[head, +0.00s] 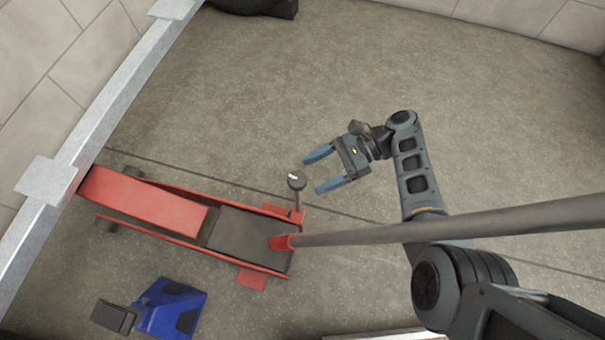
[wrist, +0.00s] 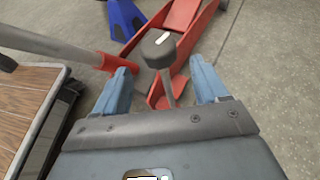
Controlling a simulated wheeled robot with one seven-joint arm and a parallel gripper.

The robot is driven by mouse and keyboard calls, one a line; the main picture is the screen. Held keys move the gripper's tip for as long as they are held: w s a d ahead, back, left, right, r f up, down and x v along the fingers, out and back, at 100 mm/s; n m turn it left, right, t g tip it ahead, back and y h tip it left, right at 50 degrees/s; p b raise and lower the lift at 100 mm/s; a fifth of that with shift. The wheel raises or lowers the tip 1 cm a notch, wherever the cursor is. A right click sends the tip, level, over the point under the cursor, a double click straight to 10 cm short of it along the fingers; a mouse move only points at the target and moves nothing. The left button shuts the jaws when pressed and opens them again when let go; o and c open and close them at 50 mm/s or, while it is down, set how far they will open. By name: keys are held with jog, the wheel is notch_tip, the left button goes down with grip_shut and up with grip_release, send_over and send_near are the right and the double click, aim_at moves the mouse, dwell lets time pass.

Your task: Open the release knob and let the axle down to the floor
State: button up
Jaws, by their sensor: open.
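The release knob (head: 296,181) is a dark round cap with a white mark, on a thin upright stem at the near end of the red floor jack (head: 150,208). My gripper (head: 318,170) is open and empty, just right of the knob in the head view, with its blue fingers pointing at it. In the wrist view the knob (wrist: 160,48) stands ahead, between and beyond the fingertips (wrist: 162,75), with no contact visible. The jack's red lifting arm reaches the grey metal beam (head: 50,178) at the left, which looks like the axle or frame.
A long grey jack handle (head: 440,226) runs from a red socket across to the right. A blue stand (head: 170,308) is on the floor below the jack. A wood-topped cart (wrist: 28,105) shows at left in the wrist view. The floor at upper right is clear.

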jog(key=w+d, duration=0.2)
jog(key=d, duration=0.5)
jog(key=shift+d+b, duration=0.15)
jog(key=shift+b, duration=0.25)
